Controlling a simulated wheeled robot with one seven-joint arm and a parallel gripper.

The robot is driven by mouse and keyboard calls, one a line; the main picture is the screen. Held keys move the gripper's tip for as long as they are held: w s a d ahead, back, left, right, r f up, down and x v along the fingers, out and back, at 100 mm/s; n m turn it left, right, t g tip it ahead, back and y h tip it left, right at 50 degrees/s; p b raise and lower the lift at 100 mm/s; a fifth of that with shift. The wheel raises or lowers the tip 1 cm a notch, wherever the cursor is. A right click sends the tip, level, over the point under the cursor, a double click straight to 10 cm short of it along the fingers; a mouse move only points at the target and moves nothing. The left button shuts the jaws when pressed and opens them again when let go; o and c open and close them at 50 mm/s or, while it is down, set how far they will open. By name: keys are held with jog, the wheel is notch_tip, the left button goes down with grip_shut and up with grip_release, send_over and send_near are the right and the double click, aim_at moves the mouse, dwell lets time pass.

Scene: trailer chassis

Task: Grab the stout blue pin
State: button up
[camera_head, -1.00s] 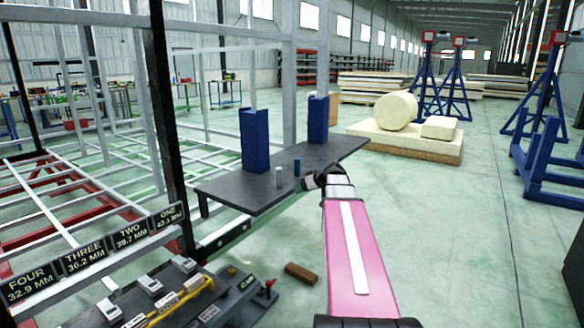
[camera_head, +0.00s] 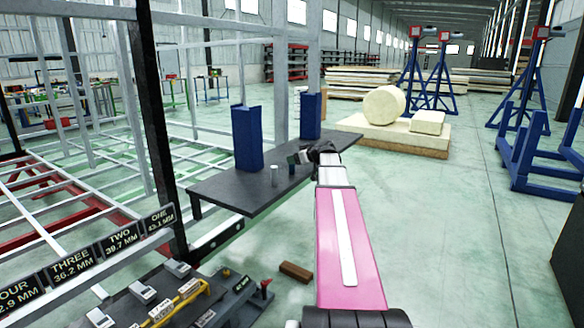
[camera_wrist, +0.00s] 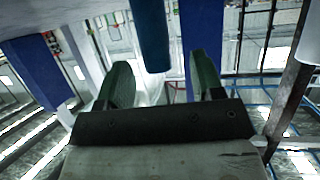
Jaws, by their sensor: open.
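The stout blue pin (camera_head: 292,169) stands upright on the dark table (camera_head: 225,190), beside a pale grey pin (camera_head: 274,176). My gripper (camera_head: 297,157) is at the table's right side, close to the blue pin. In the wrist view, which looks upside down, a dark blue cylinder (camera_wrist: 151,35) that appears to be this pin shows beyond my open fingers (camera_wrist: 161,80), between their lines. Nothing is between the fingers themselves. Part of the pale pin (camera_wrist: 310,35) shows at the right edge there.
Two tall blue blocks stand on the table, one behind the pins (camera_head: 247,138) and one farther back (camera_head: 311,117). A black post (camera_head: 155,130) rises left of the table. A label rack (camera_head: 95,250) and brown block (camera_head: 296,272) are nearer.

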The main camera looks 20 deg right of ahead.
jog(key=x, duration=0.4)
jog(key=shift+w+r, duration=0.15)
jog(key=shift+w, duration=0.25)
grip_shut()
jog(key=shift+r, duration=0.1)
